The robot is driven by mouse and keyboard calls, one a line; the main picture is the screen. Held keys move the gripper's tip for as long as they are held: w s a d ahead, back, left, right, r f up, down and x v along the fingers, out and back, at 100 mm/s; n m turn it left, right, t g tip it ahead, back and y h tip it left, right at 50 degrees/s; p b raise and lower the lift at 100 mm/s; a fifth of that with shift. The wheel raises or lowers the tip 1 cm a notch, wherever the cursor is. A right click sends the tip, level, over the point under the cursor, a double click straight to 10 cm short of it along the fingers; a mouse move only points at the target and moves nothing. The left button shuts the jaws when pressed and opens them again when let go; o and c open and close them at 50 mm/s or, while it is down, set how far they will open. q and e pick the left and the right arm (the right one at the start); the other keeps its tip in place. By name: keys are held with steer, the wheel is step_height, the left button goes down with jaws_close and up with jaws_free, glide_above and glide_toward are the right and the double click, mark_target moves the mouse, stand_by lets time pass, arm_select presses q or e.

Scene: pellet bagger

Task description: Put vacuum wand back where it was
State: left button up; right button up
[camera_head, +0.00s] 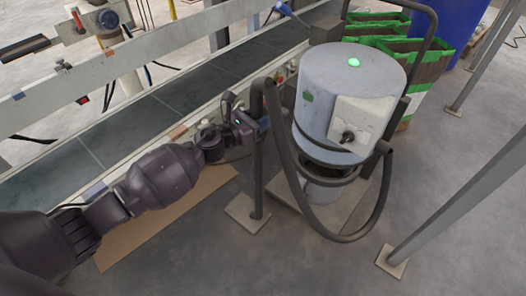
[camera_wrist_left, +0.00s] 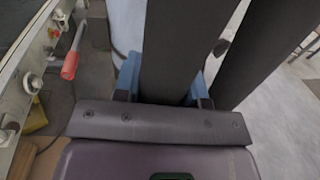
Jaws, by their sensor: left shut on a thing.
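The vacuum wand (camera_head: 258,170) is a dark upright tube beside the grey vacuum drum (camera_head: 325,85). Its lower end is over a square pale plate (camera_head: 240,213); whether it touches the plate cannot be told. A dark hose (camera_head: 293,185) curves from the wand's top down and around to the vacuum's right side. My left gripper (camera_head: 262,123) is shut on the upper part of the wand. In the left wrist view, the wand (camera_wrist_left: 170,50) stands between my blue fingertips, with the dark hose (camera_wrist_left: 255,45) to its right. My right gripper is not in view.
A conveyor (camera_head: 140,125) with a pale side rail runs behind my left arm. A red-handled lever (camera_wrist_left: 72,60) is close by on the left. Green-trimmed bags (camera_head: 428,65) and a blue drum (camera_head: 458,25) stand behind the vacuum. Grey posts (camera_head: 460,185) bound the right; floor lies open in front.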

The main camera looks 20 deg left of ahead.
mark_target(261, 147)
arm_select(q)
step_height(261, 147, down, 7)
steer(key=b, duration=0.2)
steer(key=shift+b, duration=0.4)
steer(key=shift+f, duration=0.25)
steer(key=shift+f+b, duration=0.35)
step_height(261, 147, down, 4)
steer(key=shift+r+b, duration=0.2)
steer(key=shift+b, duration=0.65)
steer(key=shift+r, duration=0.2)
steer(key=shift+f, duration=0.2)
steer(key=o, duration=0.6)
steer(key=shift+f, duration=0.15)
steer(key=o, duration=0.4)
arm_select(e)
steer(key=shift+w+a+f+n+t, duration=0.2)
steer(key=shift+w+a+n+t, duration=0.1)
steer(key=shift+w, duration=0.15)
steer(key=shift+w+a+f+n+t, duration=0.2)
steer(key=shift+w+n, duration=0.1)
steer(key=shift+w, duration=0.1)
